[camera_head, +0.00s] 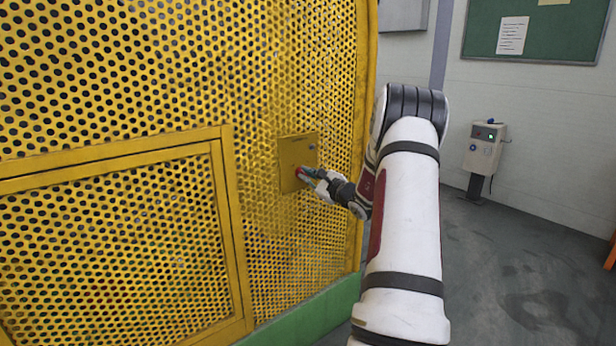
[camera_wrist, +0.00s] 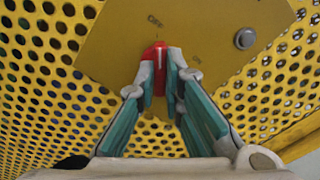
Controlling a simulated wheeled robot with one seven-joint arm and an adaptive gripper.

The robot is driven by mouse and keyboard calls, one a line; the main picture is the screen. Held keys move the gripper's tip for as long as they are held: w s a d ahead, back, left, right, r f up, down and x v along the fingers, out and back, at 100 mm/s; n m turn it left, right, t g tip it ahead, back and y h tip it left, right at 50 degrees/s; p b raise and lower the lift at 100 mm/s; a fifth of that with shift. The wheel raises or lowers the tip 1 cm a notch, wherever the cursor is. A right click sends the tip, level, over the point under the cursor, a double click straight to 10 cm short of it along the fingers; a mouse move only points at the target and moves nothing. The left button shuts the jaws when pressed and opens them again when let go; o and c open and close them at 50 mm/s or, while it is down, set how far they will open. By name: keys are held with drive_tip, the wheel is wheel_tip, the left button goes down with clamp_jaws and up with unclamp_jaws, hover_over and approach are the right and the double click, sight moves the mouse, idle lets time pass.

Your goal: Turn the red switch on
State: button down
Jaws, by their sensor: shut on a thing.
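The red switch (camera_wrist: 158,62) is a red rotary knob with a white line, set on a yellow plate (camera_wrist: 110,50) in the wrist view. Its white line points nearly straight up in that view, toward a faint label that looks like "OFF"; another faint mark sits to the upper right. My gripper (camera_wrist: 160,75) is shut on the knob, one finger on each side. In the head view, my gripper (camera_head: 308,176) is at the lower part of the yellow plate (camera_head: 293,150), and the red switch (camera_head: 300,172) is mostly hidden by the fingers.
A round grey button (camera_wrist: 245,38) is on the same plate, right of the switch. A yellow perforated guard (camera_head: 100,80) surrounds the plate, above a green base (camera_head: 320,318). A grey control box (camera_head: 484,148) stands at the right.

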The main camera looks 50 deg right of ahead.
drive_tip(key=shift+m+p, duration=4.6)
drive_tip(key=shift+m, duration=3.6)
drive_tip(key=shift+f+m, duration=0.1)
drive_tip(key=shift+m, duration=0.2)
drive_tip(key=c, duration=1.7)
unclamp_jaws()
drive_tip(key=v, duration=1.2)
